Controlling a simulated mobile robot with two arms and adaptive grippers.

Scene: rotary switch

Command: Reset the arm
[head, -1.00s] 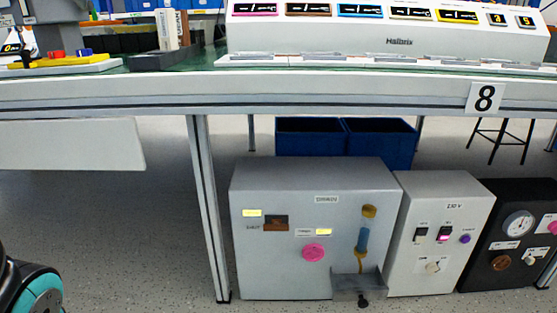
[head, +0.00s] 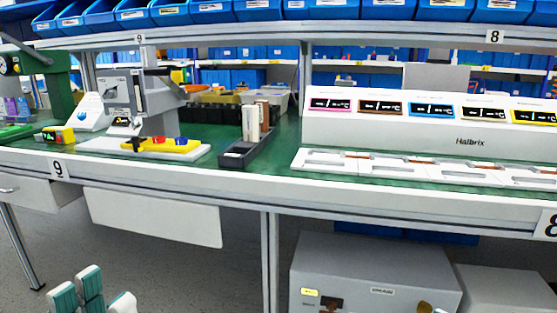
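My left gripper (head: 77,290) shows at the bottom left, cut off by the lower edge. Its teal and white finger parts point up, in front of the floor and below the bench, with no object visible at them. How far they are apart is unclear. My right gripper is not in view. The large grey box (head: 375,265) under the bench shows its top and upper front, with a yellow label and part of a brown switch (head: 330,303). Only the top of the smaller light box (head: 505,288) shows at the lower right; its front is out of view.
The green-topped bench (head: 250,178) crosses the view, with a white Halbrix unit (head: 420,125), a dark tray (head: 247,148) and a grey machine (head: 133,100) on it. A white panel (head: 150,216) hangs below. Blue bins (head: 265,10) line the shelf above.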

